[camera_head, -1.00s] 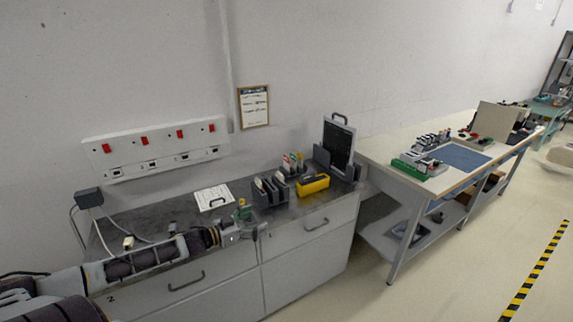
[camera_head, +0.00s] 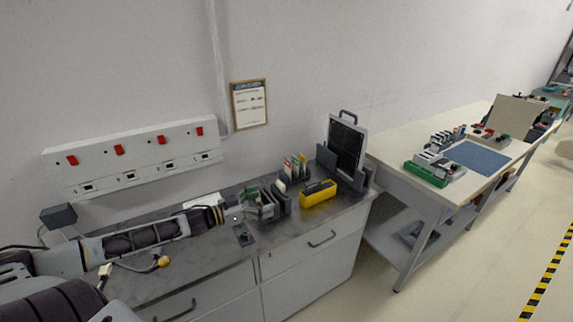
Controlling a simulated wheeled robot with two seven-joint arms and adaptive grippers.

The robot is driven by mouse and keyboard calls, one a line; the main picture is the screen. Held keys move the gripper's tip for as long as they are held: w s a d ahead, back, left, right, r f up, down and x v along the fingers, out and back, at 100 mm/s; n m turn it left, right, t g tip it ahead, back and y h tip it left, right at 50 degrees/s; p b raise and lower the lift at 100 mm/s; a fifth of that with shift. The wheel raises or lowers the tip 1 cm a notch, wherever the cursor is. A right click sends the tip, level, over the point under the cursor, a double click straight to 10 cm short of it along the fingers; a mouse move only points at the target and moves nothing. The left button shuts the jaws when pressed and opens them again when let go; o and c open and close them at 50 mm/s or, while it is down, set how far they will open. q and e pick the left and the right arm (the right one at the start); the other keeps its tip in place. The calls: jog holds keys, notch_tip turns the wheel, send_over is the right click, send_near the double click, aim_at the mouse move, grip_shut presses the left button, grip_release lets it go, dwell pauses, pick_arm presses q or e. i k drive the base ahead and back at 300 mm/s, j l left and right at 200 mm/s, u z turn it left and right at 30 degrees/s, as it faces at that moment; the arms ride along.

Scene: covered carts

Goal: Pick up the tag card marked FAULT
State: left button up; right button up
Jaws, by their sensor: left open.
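Several upright tag cards (camera_head: 294,165) with green, red and orange parts stand in a small holder toward the back of the dark counter. A dark slotted rack (camera_head: 281,204) with pale cards stands in front of them. No card's lettering is readable, so I cannot tell which one is marked FAULT. My left gripper (camera_head: 257,205) is open at the left side of the dark rack. Its fingers overlap the rack in the view, and I cannot tell whether they touch it. My right gripper is not in view.
A yellow case (camera_head: 318,193) lies right of the rack, before an upright dark panel (camera_head: 346,146) in a stand. A small dark object (camera_head: 243,236) lies below my gripper. A white sheet (camera_head: 203,199) is partly behind my arm. The wall strip (camera_head: 133,157) has red switches.

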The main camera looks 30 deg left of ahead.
aim_at(288, 164)
jog(key=i+j, duration=0.95)
